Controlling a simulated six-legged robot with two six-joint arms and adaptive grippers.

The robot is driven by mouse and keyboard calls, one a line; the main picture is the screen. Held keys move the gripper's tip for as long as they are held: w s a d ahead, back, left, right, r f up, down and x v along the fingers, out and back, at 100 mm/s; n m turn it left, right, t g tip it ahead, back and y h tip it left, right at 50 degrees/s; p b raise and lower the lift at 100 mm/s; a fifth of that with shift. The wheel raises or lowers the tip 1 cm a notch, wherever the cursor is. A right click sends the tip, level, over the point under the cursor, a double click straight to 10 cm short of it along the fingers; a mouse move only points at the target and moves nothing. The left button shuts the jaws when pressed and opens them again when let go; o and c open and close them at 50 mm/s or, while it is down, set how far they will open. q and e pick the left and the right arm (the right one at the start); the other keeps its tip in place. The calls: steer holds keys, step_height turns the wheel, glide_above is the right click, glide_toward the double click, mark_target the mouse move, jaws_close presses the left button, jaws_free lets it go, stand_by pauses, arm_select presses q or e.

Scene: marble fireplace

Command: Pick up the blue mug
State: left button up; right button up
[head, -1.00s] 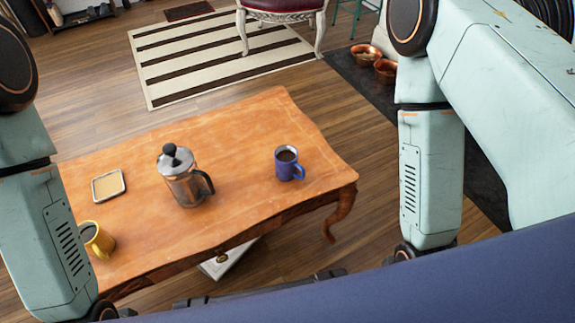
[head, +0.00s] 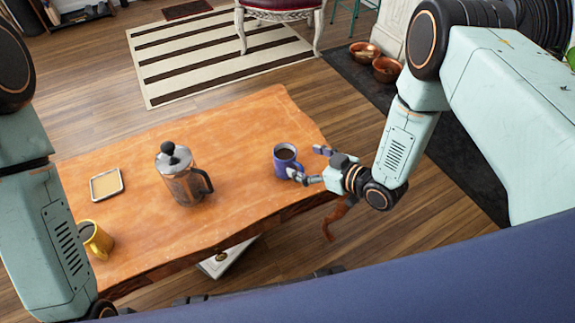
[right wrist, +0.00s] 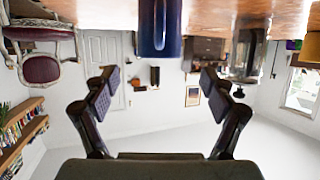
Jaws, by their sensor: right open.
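The blue mug (head: 285,157) stands upright on the wooden table (head: 130,165) near its right end, with dark liquid inside. My right gripper (head: 308,163) is open just to the right of the mug, its fingers pointing toward it. In the right wrist view, which shows the room upside down, the blue mug (right wrist: 159,28) is at the top centre, ahead of and between the open fingers of my right gripper (right wrist: 157,82). Nothing is between the finger pads. My left arm shows at the left edge of the head view, but its gripper is not in view.
A French press (head: 181,178) stands left of the mug, with clear tabletop between them. A yellow mug (head: 97,240) and a small square tray (head: 106,184) are farther left. A chair (head: 280,12) and striped rug (head: 200,50) lie beyond the table.

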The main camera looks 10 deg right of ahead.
mark_target(293, 159)
steer(key=b+x, duration=0.1)
steer(key=x, duration=0.2)
steer(key=b+x, duration=0.2)
steer(key=x, duration=0.2)
steer(key=shift+d+f, duration=0.1)
steer(key=shift+f, duration=0.35)
steer(key=shift+w, duration=0.2)
steer(key=shift+r, duration=0.1)
steer(key=c, duration=1.6)
